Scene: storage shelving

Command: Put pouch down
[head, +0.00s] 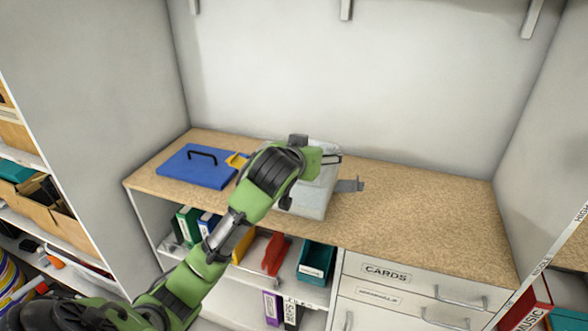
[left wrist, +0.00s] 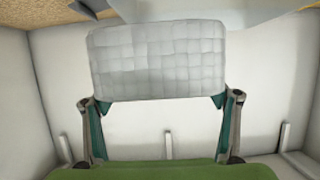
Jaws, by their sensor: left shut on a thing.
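The pouch (left wrist: 158,62) is pale grey-white with a quilted grid pattern. In the left wrist view it sits between the two fingers of my left gripper (left wrist: 162,102), which is shut on it. In the head view my left gripper (head: 331,159) is above the counter, by a pale translucent bin (head: 312,198). My own arm hides most of that spot, so I cannot make out the pouch clearly there. My right gripper is in neither view.
The speckled tan counter (head: 425,205) is bare on the right. A blue lid with a black handle (head: 197,167) lies at its left, near a small yellow item (head: 237,160). A grey bracket-like piece (head: 349,185) juts out beside the bin. Binders and drawers are below.

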